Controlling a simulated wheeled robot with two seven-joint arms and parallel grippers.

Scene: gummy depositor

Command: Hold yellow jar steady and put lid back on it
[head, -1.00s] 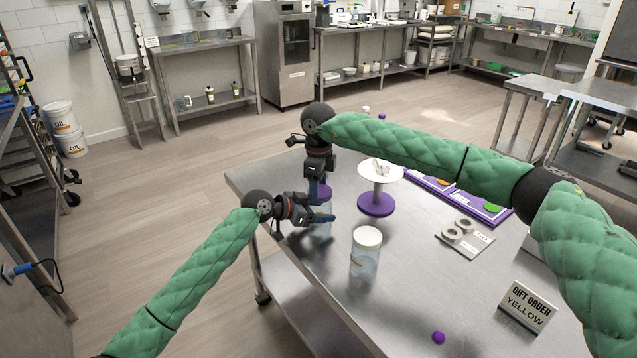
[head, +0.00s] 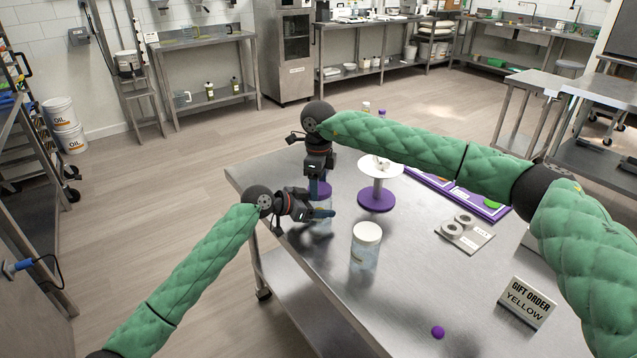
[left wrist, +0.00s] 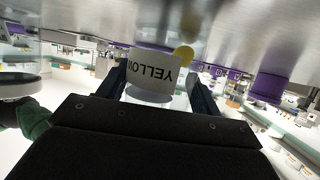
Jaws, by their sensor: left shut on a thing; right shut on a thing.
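A clear jar (head: 319,229) stands at the table's near left edge. In the left wrist view its label (left wrist: 153,72) reads YELLOW, and a yellow piece (left wrist: 183,54) shows beside the label. My left gripper (head: 326,214) is shut on this jar, with a finger on each side of it in the left wrist view. My right gripper (head: 320,188) points down above the jar, shut on a purple lid (head: 322,190). The fingers partly cover the lid, and I cannot tell whether it touches the rim.
A second clear jar with a white lid (head: 367,232) stands to the right. A white-topped stand with a purple base (head: 376,199) is behind it.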

